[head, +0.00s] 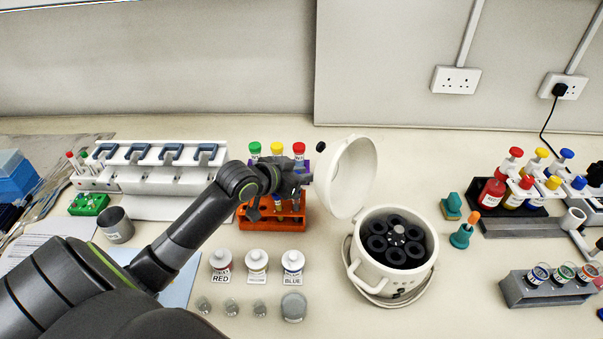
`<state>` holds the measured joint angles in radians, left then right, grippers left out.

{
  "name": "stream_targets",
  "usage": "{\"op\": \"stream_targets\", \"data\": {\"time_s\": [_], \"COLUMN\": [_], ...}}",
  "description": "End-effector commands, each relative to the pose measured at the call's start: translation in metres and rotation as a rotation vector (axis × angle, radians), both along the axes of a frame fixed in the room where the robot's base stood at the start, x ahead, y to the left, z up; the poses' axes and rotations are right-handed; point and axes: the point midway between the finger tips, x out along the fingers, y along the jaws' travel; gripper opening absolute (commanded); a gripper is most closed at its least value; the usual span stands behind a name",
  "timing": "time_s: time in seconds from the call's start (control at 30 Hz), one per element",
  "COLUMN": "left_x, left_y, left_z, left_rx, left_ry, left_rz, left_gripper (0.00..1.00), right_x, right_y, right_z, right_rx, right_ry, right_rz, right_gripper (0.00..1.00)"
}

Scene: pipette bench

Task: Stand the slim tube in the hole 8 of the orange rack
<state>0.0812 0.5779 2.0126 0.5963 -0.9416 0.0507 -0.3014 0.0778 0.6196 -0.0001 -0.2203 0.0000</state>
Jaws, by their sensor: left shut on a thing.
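The orange rack (272,224) stands on the bench left of the centrifuge. Tubes with a green cap (255,148), a yellow cap (277,149) and a red cap (299,149) show upright at its back. My left gripper (284,190) is over the rack, in front of these tubes, and hides much of the rack's top and its holes. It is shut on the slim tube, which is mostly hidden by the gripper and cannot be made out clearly. I cannot tell whether the tube touches the rack. My right gripper is not in view.
The open white centrifuge (391,285) stands right of the rack, its raised lid (352,180) close to my left gripper. Bottles marked RED (220,262) and BLUE (292,263) stand in front. A white rack (150,181) with blue clips is behind my left arm.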

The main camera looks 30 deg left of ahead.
Motion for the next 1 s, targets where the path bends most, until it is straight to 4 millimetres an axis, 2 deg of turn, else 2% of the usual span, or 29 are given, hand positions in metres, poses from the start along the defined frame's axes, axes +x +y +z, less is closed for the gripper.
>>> {"op": "stream_targets", "data": {"time_s": [0.27,0.3,0.5,0.8,1.0], "left_x": [0.000,0.000,0.000,-0.003,-0.025], "left_y": [0.000,0.000,0.000,0.001,0.007], "left_z": [-0.010,-0.009,-0.009,-0.007,0.004], "left_rx": [-0.001,0.000,0.000,0.002,0.007], "left_ry": [0.000,-0.001,0.000,0.001,0.000], "left_rz": [0.000,0.000,0.000,0.000,-0.002], "left_gripper": [0.00,0.22,0.44,0.44,0.44], "right_x": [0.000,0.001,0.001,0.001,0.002], "right_y": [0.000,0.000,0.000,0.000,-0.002], "right_z": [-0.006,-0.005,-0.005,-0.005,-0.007], "right_rx": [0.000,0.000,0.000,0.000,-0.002], "right_ry": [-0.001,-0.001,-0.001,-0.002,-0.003], "right_rz": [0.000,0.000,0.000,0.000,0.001], "right_gripper": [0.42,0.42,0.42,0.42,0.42]}}
